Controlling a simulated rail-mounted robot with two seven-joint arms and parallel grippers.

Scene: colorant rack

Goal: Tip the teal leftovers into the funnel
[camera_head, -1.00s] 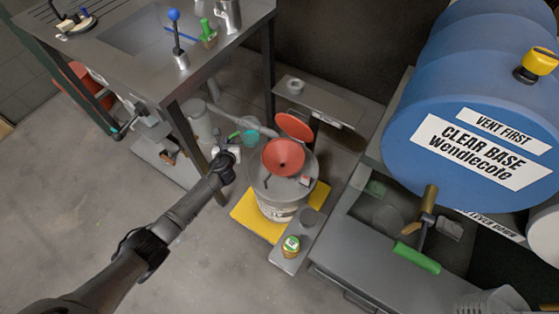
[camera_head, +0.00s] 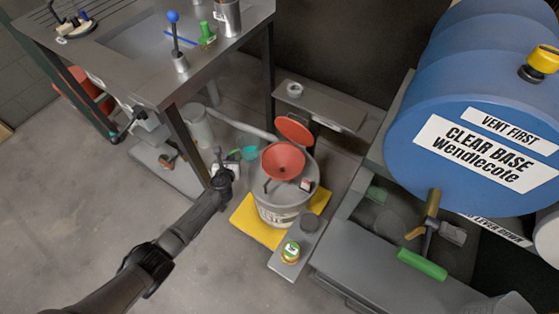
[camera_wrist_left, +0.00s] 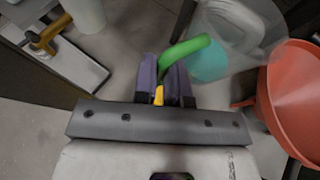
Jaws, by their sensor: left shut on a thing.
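The red funnel (camera_head: 283,160) sits on top of a grey waste drum (camera_head: 281,207), its raised red lid (camera_head: 294,128) behind it. It also shows at the right edge of the left wrist view (camera_wrist_left: 292,100). My left gripper (camera_wrist_left: 165,88) is shut on the green handle (camera_wrist_left: 188,48) of a clear jug (camera_wrist_left: 238,28). Teal liquid (camera_wrist_left: 208,63) shows in the jug. In the head view my left gripper (camera_head: 221,163) is left of the funnel, with the teal (camera_head: 244,153) between them. The jug is beside the funnel, not over it; its exact tilt is unclear. My right gripper is out of view.
The drum stands on a yellow mat (camera_head: 246,220). A steel sink bench (camera_head: 120,68) is at the upper left. A blue clear-base drum (camera_head: 455,140) is at the right. Open floor lies at the lower left.

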